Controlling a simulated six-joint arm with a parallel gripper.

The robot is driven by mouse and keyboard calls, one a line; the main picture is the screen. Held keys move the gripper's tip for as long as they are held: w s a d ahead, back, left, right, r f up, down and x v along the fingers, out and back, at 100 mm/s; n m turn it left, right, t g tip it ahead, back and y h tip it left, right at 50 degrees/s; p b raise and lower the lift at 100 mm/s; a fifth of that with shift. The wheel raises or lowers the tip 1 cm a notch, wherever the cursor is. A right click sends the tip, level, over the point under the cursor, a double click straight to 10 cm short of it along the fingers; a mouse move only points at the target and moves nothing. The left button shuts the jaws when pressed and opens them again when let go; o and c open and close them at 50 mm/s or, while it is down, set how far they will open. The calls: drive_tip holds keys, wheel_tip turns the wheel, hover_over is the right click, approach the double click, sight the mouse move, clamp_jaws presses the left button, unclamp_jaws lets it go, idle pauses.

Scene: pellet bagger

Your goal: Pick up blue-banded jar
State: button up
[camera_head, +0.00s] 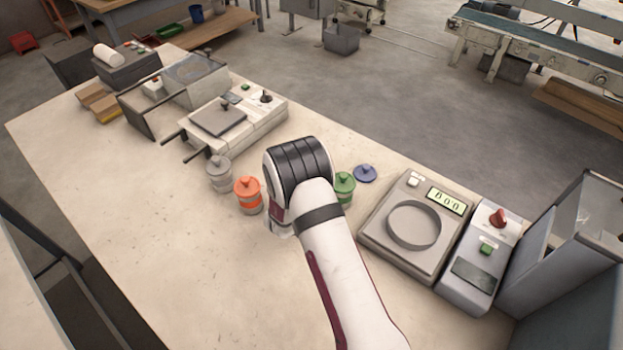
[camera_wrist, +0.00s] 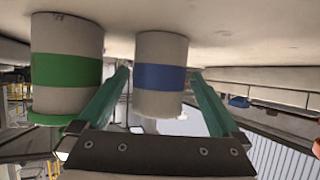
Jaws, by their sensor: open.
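The blue-banded jar (camera_wrist: 160,76) is pale grey with a broad blue band. In the wrist view, which shows the table at the top, it stands between the two teal fingers of my gripper (camera_wrist: 160,73). The gripper is open, with a gap visible on each side of the jar. I see no lid on this jar. The green-banded jar (camera_wrist: 67,68) stands to its left, close to the left finger, and has a green lid. In the head view my arm hides the blue-banded jar and the fingers.
A blue lid (camera_head: 365,173) lies on the table beside the green-banded jar (camera_head: 344,187). An orange-banded jar (camera_head: 248,195) and a grey jar (camera_head: 220,174) stand left of my arm. A scale (camera_head: 385,232) stands to the right. The near left tabletop (camera_head: 150,230) is clear.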

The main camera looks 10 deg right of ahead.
drive_tip(key=x, duration=0.3)
drive_tip(key=shift+w+d+f, duration=0.1)
drive_tip(key=shift+w+d, duration=0.1)
drive_tip(key=shift+w, duration=0.1)
clamp_jaws()
